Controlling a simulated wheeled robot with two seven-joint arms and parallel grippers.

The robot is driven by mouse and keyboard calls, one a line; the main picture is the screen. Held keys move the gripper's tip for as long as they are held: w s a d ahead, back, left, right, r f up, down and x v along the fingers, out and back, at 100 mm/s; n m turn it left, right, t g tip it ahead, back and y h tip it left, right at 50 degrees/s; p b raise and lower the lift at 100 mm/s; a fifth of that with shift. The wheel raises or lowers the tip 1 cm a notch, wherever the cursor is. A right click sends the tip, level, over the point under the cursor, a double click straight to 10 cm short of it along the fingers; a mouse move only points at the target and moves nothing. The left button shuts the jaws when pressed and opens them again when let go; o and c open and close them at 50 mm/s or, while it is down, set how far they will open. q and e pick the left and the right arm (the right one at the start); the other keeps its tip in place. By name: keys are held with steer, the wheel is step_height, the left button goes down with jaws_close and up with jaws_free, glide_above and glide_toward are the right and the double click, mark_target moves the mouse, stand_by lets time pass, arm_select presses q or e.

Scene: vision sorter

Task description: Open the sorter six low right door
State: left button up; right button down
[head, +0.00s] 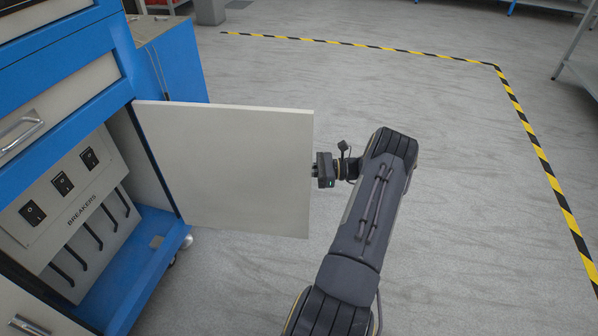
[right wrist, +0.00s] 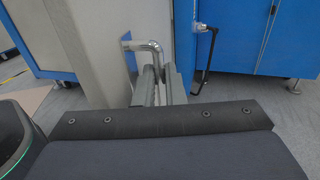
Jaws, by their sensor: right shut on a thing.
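The low right door (head: 228,165) is a pale panel. In the head view it stands swung wide open, out from the right side of the blue sorter cabinet (head: 158,262). My right gripper (head: 318,170) is at the door's free edge, its fingers mostly hidden behind the door. In the right wrist view the door (right wrist: 85,45) fills the left side. There my right gripper (right wrist: 158,74) is shut on the door's metal bar handle (right wrist: 143,46). My left gripper is not in view.
The open compartment shows a breaker panel (head: 50,222) with several black switches and dark cables. A closed drawer (head: 68,103) is above it. Grey floor is clear right of the door, with a yellow-black tape line (head: 520,115) beyond. A shelf rack (head: 578,72) stands far right.

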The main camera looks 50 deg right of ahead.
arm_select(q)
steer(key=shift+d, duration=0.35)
arm_select(e)
steer(key=shift+w+y, duration=0.3)
steer(key=shift+w, duration=0.25)
steer(key=c, duration=1.5)
jaws_free()
steer(key=shift+w, duration=0.1)
arm_select(q)
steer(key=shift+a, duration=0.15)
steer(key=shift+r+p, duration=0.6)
steer(key=shift+p, duration=0.05)
arm_select(e)
steer(key=v, duration=0.8)
steer(key=shift+r, duration=0.15)
